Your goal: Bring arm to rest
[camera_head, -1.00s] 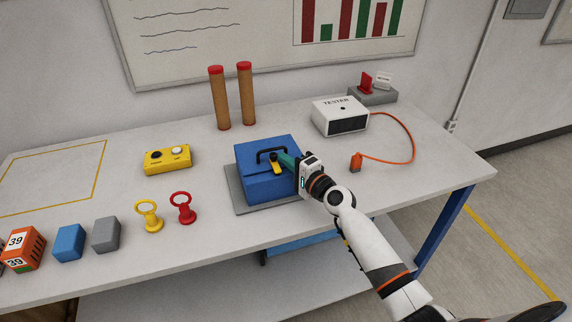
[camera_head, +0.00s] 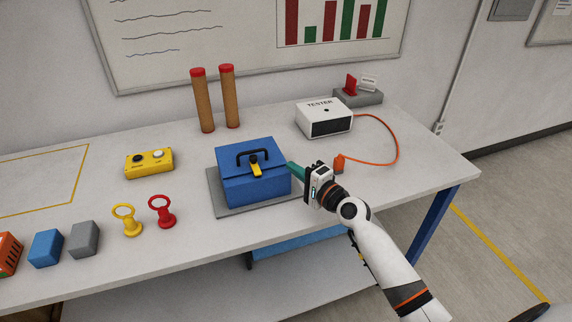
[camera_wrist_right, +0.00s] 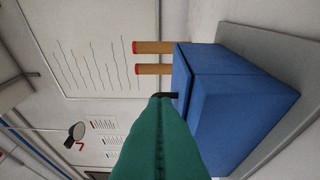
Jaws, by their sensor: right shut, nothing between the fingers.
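My right arm comes in from the lower right in the head view. Its gripper (camera_head: 291,166) has green fingers, is shut and empty, and points left at the right side of the blue toolbox (camera_head: 240,186). A small gap seems to lie between the fingertips and the box. The toolbox is closed, with a black handle and a yellow latch (camera_head: 256,168) on its front, and stands on a grey mat (camera_head: 213,203). In the right wrist view the green fingers (camera_wrist_right: 160,105) fill the lower middle, with the blue toolbox (camera_wrist_right: 225,105) beside them. My left gripper is not in view.
Yellow and red ring-topped pieces (camera_head: 162,212), grey (camera_head: 84,239) and blue blocks stand at the front left. A yellow button box (camera_head: 149,163) and two brown cylinders (camera_head: 203,100) are behind. A white tester (camera_head: 324,118) with an orange cable (camera_head: 397,150) stands right.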

